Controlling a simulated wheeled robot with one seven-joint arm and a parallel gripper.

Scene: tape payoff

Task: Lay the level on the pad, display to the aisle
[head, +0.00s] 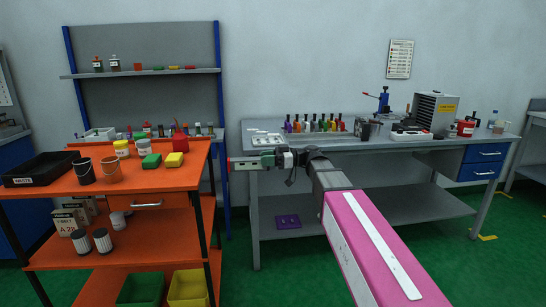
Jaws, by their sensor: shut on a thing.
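My gripper (262,160) is at the left end of the grey workbench (345,147), at about the height of its top. It is shut on a small pale bar with a red end (242,165), which seems to be the level. The bar sticks out to the left of the gripper, over the gap by the orange cart. Its display cannot be made out. A flat light pad or tray (266,140) lies on the bench top just behind the gripper; I cannot tell whether it is the task's pad. A purple flat piece (288,222) lies on the lower shelf.
The orange cart (140,188) at left carries a black tray (40,168), cups, jars and sponges. Several coloured bottles (316,124) stand at the bench's back. A drawer cabinet (435,112) and red can (466,128) stand at right. The green floor is clear between cart and bench.

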